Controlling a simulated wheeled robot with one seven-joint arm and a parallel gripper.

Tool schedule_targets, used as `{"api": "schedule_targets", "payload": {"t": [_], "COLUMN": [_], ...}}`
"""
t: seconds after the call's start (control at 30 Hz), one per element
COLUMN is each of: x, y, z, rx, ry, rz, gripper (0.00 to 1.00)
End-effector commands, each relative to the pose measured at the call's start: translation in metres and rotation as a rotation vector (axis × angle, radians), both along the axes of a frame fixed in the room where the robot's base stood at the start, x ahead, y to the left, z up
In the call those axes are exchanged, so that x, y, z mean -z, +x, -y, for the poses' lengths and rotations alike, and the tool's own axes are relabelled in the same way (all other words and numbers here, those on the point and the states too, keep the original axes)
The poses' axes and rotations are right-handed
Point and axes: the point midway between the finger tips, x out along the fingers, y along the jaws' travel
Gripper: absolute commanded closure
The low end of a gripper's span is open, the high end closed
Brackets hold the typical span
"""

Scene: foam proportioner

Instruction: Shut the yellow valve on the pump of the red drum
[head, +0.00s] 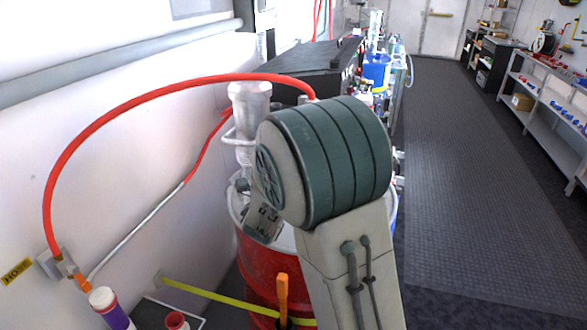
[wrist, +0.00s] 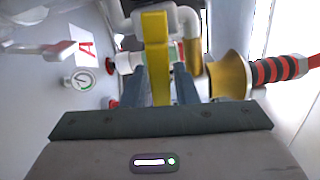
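The red drum (head: 262,262) stands left of centre in the head view, partly behind my arm. Its pale pump (head: 249,110) rises from the lid. The yellow valve handle (wrist: 155,55) is upright at the middle of the wrist view, on white and brass pipework. My gripper (wrist: 162,85) has one finger on each side of the handle's lower part. Whether the fingers press on it or leave a small gap, I cannot tell. In the head view my arm hides the gripper and the valve.
A red hose (head: 160,91) arches from the wall fitting toward the pump area. A gauge (wrist: 82,80) and a red-black striped hose end (wrist: 280,70) flank the valve. A yellow strap (head: 215,296) runs by the drum. The aisle floor (head: 470,190) at right is clear.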

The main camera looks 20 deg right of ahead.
Motion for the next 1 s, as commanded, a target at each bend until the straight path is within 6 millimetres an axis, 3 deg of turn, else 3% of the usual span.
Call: {"api": "schedule_targets", "payload": {"t": [0.27, 0.8, 1.0], "x": [0.0, 0.001, 0.0], "y": [-0.006, -0.098, -0.114], "z": [-0.005, -0.064, -0.073], "rx": [-0.002, -0.004, -0.001], "ry": [0.002, 0.001, -0.001], "rz": [0.001, 0.001, 0.001], "gripper": [0.74, 0.74, 0.74]}}
